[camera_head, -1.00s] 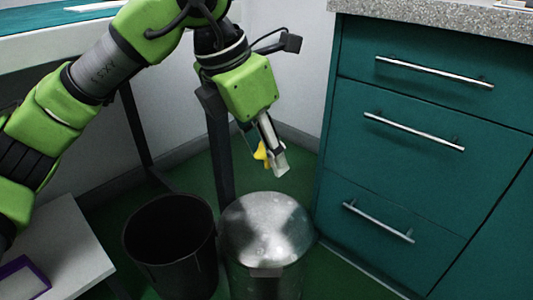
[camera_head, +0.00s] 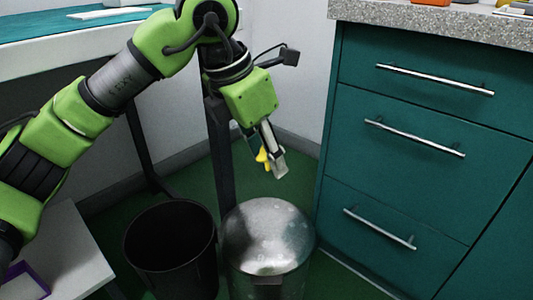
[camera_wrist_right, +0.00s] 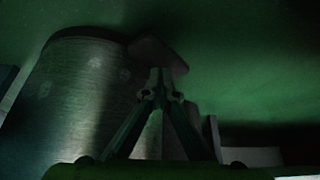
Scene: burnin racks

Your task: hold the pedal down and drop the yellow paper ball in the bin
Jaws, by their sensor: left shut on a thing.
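The yellow paper ball (camera_head: 262,157) is between the fingers of my left gripper (camera_head: 272,156), which is shut on it. The gripper partly hides the ball. It hangs in the air above the round metal bin, whose shiny lid (camera_head: 267,236) looks down. In the dark right wrist view, the fingers of my right gripper (camera_wrist_right: 163,88) come together and look shut. Their tips are at a dark rounded piece (camera_wrist_right: 158,53), probably the pedal, beside the bin's metal side (camera_wrist_right: 75,95). I cannot tell whether they touch it.
An open black bin (camera_head: 172,245) stands left of the metal bin. A teal drawer cabinet (camera_head: 415,180) is close on the right. A dark post (camera_head: 220,165) stands behind the bins. A white low table (camera_head: 72,255) is at the lower left.

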